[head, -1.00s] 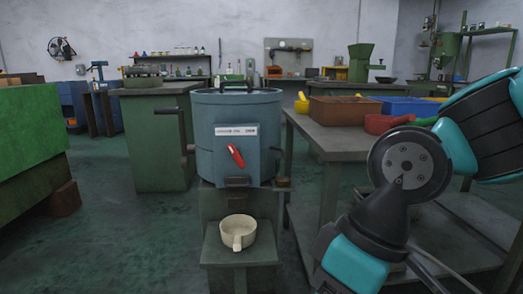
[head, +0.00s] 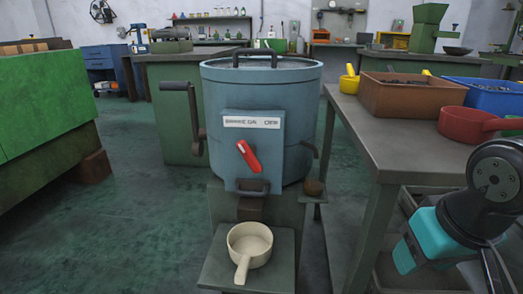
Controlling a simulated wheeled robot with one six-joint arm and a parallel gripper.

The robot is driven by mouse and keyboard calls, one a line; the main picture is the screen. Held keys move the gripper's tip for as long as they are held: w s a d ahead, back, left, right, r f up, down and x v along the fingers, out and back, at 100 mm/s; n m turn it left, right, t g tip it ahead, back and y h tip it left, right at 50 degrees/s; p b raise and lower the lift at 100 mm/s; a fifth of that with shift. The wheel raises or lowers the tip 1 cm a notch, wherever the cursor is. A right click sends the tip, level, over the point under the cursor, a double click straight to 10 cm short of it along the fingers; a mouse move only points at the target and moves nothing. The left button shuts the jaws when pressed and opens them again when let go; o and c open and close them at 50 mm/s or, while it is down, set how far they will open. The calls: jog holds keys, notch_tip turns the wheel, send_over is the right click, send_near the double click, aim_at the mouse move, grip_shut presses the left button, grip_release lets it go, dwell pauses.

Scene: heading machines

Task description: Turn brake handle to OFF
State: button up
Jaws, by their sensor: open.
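The red brake handle (head: 248,156) is on the front plate (head: 267,178) of a blue-grey drum machine (head: 222,95). The handle is tilted, its upper end to the left and its lower end to the right. A white label (head: 252,122) above it carries dark lettering, too small to read with certainty. My arm shows at the lower right, well apart from the handle. My gripper is outside the picture.
A cream pan (head: 250,243) stands on a low green stand below the spout. A crank (head: 180,86) juts from the drum's left. A table (head: 375,135) with bins stands at right.

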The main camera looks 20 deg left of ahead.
jog(key=w+a+f+t+h+p, duration=0.1)
jog(key=w+a+f+t+h, duration=0.1)
jog(key=w+a+t, duration=0.4)
jog(key=n+t+y+p, duration=0.3)
jog(key=n+t+y, duration=0.1)
jog(key=t, duration=0.4)
send_near(250, 160)
jog(key=s+d+f, duration=0.2)
jog(key=s+d, duration=0.1)
jog(key=s, duration=0.1)
jog(key=s+a+r, duration=0.1)
jog(key=s+r, duration=0.1)
jog(key=shift+t, duration=0.3)
jog(key=p+x, duration=0.1)
jog(key=x, duration=0.4)
jog(key=p+x, duration=0.1)
jog(key=x, duration=0.5)
jog(key=a+x, duration=0.1)
jog(key=x, duration=0.5)
jog(key=shift+f+p, duration=0.3)
jog(key=shift+p, duration=0.1)
